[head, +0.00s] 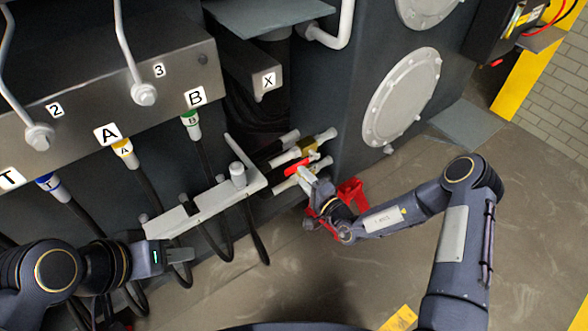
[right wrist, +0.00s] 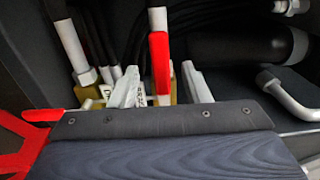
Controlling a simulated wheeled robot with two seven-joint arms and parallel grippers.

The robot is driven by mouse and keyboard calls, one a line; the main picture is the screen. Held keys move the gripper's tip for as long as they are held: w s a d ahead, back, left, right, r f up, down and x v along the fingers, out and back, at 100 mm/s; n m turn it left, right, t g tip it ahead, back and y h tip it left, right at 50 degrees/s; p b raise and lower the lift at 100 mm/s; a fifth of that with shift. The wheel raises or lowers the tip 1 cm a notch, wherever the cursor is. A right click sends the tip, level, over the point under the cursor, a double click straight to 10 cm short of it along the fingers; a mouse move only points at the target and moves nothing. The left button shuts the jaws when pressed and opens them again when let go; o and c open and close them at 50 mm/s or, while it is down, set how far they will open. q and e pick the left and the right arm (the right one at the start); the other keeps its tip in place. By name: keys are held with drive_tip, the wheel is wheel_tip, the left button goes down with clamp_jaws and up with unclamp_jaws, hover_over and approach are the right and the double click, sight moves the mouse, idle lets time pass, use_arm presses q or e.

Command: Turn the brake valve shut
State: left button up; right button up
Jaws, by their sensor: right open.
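The brake valve has a red lever (head: 297,168) and a brass body (head: 309,146) on pale pipes low beside the dark chassis wall. In the right wrist view the red lever (right wrist: 160,65) stands nearly upright in the picture, in front of a pale pipe. My right gripper (head: 305,178) is at the valve, and in its wrist view the fingers (right wrist: 160,88) are apart on either side of the lever's lower end. I cannot tell whether either finger touches it. My left gripper (head: 182,266) is away at the lower left, its fingers apart and empty.
A pale bracket (head: 205,205) with hanging black hoses lies left of the valve. A red part (head: 352,192) is close to my right wrist. Labelled hose ports and a handled box (head: 110,85) fill the upper left. The floor (head: 300,270) is open below.

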sight(294, 166)
drive_tip(key=x, duration=0.5)
drive_tip(key=shift+w+a, duration=0.15)
clamp_jaws()
